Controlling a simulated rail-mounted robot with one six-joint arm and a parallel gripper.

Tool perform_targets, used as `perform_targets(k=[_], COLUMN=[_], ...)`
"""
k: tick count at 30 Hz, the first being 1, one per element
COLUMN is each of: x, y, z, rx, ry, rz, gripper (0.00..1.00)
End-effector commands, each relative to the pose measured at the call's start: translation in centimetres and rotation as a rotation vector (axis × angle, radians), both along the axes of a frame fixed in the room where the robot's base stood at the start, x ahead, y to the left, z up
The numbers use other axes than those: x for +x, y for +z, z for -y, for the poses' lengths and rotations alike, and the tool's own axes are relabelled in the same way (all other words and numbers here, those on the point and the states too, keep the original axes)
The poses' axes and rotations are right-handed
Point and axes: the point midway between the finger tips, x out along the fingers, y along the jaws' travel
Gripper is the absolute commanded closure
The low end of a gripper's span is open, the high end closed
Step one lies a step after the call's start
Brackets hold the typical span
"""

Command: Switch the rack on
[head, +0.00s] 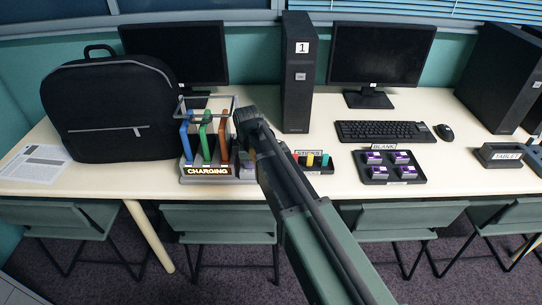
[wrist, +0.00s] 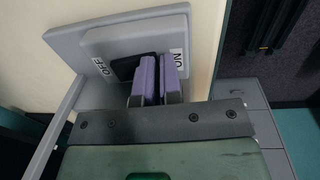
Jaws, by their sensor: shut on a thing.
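The charging rack (head: 208,170) stands on the table with blue, green and orange slabs upright in it and a lit CHARGING sign on its front. Its switch plate (wrist: 105,45) fills the top of the wrist view, with OFF on the left and ON on the right. My gripper (wrist: 159,80) has its two purple-faced fingers close together over the switch, at the ON end of the dark slot (wrist: 124,67). It is shut on the switch lever, which the fingers hide. In the head view my arm covers most of the rack's right end.
A black backpack (head: 110,110) stands left of the rack. A black tower marked 1 (head: 298,80) stands behind my arm. Right of it are a STICKS holder (head: 313,165), a BLANK tray (head: 378,174) with purple items, a keyboard (head: 385,131) and a TABLET stand (head: 500,154).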

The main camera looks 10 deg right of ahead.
Motion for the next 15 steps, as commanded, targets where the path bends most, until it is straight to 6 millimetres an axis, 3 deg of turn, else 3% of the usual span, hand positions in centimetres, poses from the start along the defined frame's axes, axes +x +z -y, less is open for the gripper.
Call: perform_targets(k=[1, 15], x=[-0.36, 0.21], y=[-0.68, -0.34], z=[0.34, 0.75], rx=[-0.007, -0.011], ry=[-0.005, -0.01], rz=[-0.004, -0.01], gripper=[1.0, 1.0])
